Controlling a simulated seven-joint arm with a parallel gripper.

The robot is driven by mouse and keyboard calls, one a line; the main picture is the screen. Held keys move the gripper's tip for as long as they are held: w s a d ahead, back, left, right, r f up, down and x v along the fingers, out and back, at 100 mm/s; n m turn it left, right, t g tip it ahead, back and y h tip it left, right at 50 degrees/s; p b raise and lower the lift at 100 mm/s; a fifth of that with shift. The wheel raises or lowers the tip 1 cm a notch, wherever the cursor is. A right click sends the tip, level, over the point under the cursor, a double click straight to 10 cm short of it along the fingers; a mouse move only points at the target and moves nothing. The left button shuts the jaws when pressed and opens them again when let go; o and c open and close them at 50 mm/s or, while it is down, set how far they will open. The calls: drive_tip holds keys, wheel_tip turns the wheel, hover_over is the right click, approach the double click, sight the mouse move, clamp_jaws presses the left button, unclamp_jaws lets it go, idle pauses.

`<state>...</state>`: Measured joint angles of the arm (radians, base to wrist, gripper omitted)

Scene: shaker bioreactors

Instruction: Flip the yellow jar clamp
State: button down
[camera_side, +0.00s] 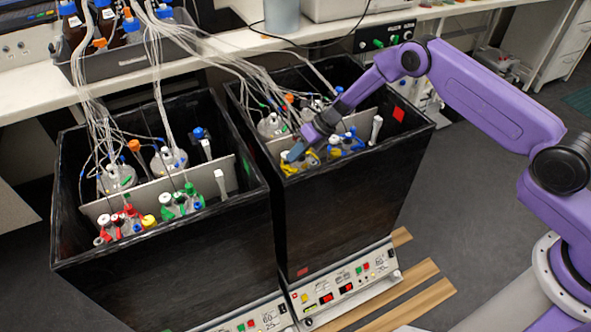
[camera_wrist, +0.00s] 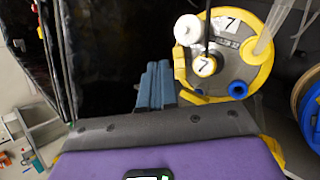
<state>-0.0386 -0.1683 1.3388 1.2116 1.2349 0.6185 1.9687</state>
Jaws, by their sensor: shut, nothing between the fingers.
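The yellow jar, a glass bioreactor with a yellow ring, stands in the right-hand black box. Yellow clamp parts (camera_wrist: 205,97) show along the near left rim; I cannot tell which way the clamp is turned. In the side view yellow parts (camera_side: 311,160) show partly behind my gripper (camera_side: 296,153). My gripper's blue-grey fingers (camera_wrist: 156,86) are together and empty, just left of the yellow ring in the wrist view. I cannot tell whether they touch it.
A jar with blue parts (camera_side: 346,143) stands close to the right of the yellow one. The right-hand black box (camera_side: 338,210) has raised walls around the jars. Loose tubes (camera_side: 262,80) hang in from the shelf. The left-hand box (camera_side: 165,270) holds red and green jars.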

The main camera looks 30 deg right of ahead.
sight(297, 169)
drive_tip(key=shift+s+f, duration=0.1)
drive_tip(key=shift+f, duration=0.65)
drive_tip(key=shift+f, duration=0.2)
idle(1.5)
drive_tip(key=shift+d+f, duration=0.1)
drive_tip(key=shift+f, duration=0.1)
drive_tip(key=shift+s+f, duration=0.15)
drive_tip(key=shift+f, duration=0.25)
idle(0.7)
drive_tip(key=shift+r, duration=0.1)
drive_tip(key=shift+r, duration=0.7)
drive_tip(key=shift+w+a+r, duration=0.1)
drive_tip(key=shift+w+r, duration=0.1)
drive_tip(key=shift+r, duration=0.65)
drive_tip(key=shift+w+a+r, duration=0.1)
drive_tip(key=shift+w+r, duration=0.05)
drive_tip(key=shift+r, duration=0.65)
drive_tip(key=shift+w+a+r, duration=0.1)
drive_tip(key=shift+w+r, duration=0.1)
drive_tip(key=shift+r, duration=0.65)
